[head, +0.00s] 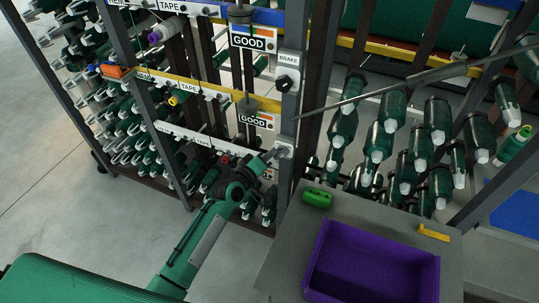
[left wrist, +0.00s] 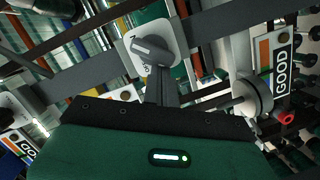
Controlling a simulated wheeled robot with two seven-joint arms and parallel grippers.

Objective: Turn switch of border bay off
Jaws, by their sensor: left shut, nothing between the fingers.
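A rotary switch shows in the left wrist view (left wrist: 152,50), a grey knob on a pale plate with partly legible lettering. Its knob sits tilted on the plate. In the head view the same switch plate (head: 285,149) is low on a grey post, partly covered by my gripper. My left gripper (head: 272,155) is shut and empty, its tips at the knob; in the left wrist view its fingers (left wrist: 161,84) point up at the knob's lower edge. Whether they touch it I cannot tell. No "border bay" label is readable. My right gripper is not in view.
A black knob labelled BRAKE (head: 285,83) sits higher on the same post. GOOD signs (head: 254,121) hang left of it. Bobbin racks stand behind.

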